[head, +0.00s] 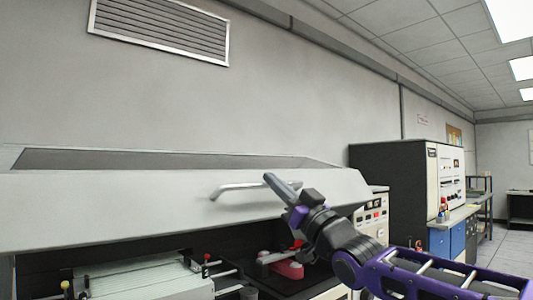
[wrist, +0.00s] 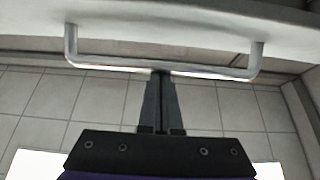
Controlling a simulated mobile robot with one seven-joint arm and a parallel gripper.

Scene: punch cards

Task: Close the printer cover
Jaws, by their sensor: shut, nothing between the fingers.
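The printer cover (head: 140,203) is a long pale grey lid, raised above the open dark printer interior. Its bar handle (head: 240,187) sticks out from the front face toward the right; the handle (wrist: 108,69) spans the top of the wrist view. My gripper (head: 270,180) is at the right part of the handle in the head view, with its fingers pointing up and left. In the wrist view my gripper (wrist: 161,74) has its fingers together and empty, with the tips overlapping the middle of the bar. I cannot tell whether they touch it.
Under the cover lie a pale machine bed (head: 145,280) and a red part (head: 288,270). A dark-sided cabinet with a white control panel (head: 446,178) stands at the right. A vent (head: 160,30) is on the wall above. Open floor (head: 505,268) shows at far right.

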